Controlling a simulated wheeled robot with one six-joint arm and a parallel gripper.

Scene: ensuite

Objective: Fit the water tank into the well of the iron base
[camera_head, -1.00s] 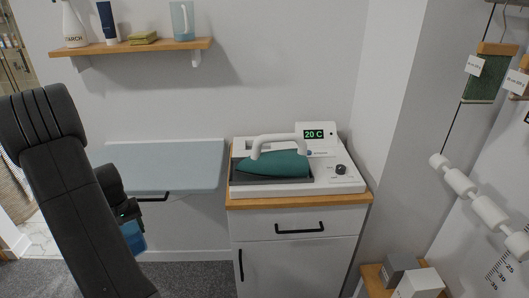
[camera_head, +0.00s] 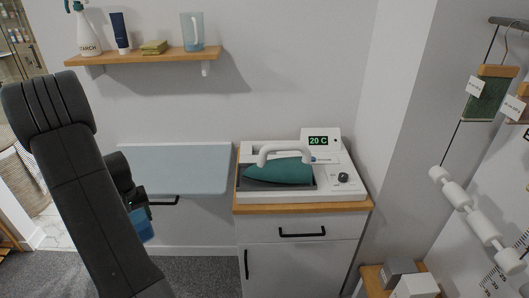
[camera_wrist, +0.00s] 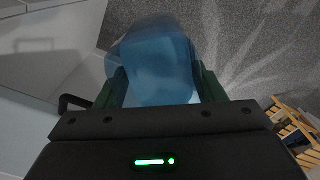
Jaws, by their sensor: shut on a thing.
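The iron base (camera_head: 303,192) is a white station on the cabinet top, with a teal iron (camera_head: 279,171) resting on it and a display reading 20 C. The well cannot be made out clearly. The water tank is a translucent blue block, low at the left in the head view (camera_head: 143,227), partly hidden by my arm. In the wrist view the tank (camera_wrist: 156,62) sits between the two green fingers of my gripper (camera_wrist: 162,88), which is shut on it. The tank hangs over the grey carpet, left of the cabinet and well apart from the base.
A pale blue ironing board (camera_head: 185,168) juts from the wall between my arm and the cabinet (camera_head: 296,255). A wooden shelf (camera_head: 150,56) with bottles hangs above. A small wooden stand with boxes (camera_head: 398,275) is at lower right. Hanging samples and white rollers (camera_head: 465,210) are at right.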

